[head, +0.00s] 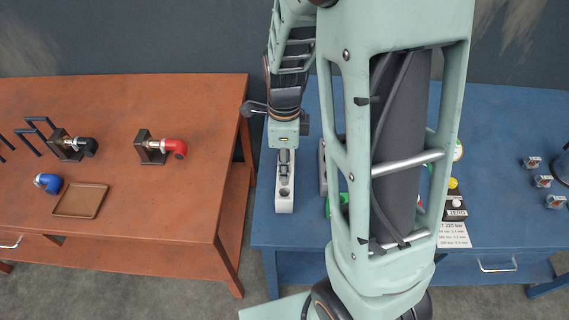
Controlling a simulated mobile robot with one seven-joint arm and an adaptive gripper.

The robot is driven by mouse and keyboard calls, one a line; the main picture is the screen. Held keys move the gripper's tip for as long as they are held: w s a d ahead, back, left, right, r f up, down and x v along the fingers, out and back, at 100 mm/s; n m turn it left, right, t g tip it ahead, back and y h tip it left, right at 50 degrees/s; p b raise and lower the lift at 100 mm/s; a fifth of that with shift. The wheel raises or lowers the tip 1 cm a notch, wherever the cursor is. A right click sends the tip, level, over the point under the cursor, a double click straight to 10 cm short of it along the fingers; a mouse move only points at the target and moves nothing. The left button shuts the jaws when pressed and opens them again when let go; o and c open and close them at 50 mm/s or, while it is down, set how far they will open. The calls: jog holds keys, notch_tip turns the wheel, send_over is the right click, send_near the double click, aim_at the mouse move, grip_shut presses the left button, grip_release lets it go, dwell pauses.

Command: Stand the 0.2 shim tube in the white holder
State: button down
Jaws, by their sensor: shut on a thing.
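The white holder (284,207) is a narrow upright-sided block with round holes in its top. It stands near the left edge of the blue table, its long side running front to back. My gripper (285,166) points down over the back part of the holder. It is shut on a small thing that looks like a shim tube. The fingers hide most of that thing, and no 0.2 marking can be read. I cannot tell whether its lower end is inside a hole or just above the holder.
My arm crosses the blue table (290,232) and hides its middle. A grey-white block (323,170) stands just right of the holder. A label sheet (454,236) and a dark gauge box (455,206) lie farther right. The orange table (150,215) holds pipe fittings and a tray (80,201).

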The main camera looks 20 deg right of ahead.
aim_at(284, 185)
jog(key=shift+f+b, duration=2.8)
jog(key=shift+f, duration=0.3)
jog(key=shift+f+b, duration=0.7)
jog(key=shift+f, duration=0.4)
jog(key=c, duration=1.6)
grip_release()
jog(key=shift+o, duration=0.4)
jog(key=shift+o, duration=1.3)
jog(key=shift+r, duration=0.1)
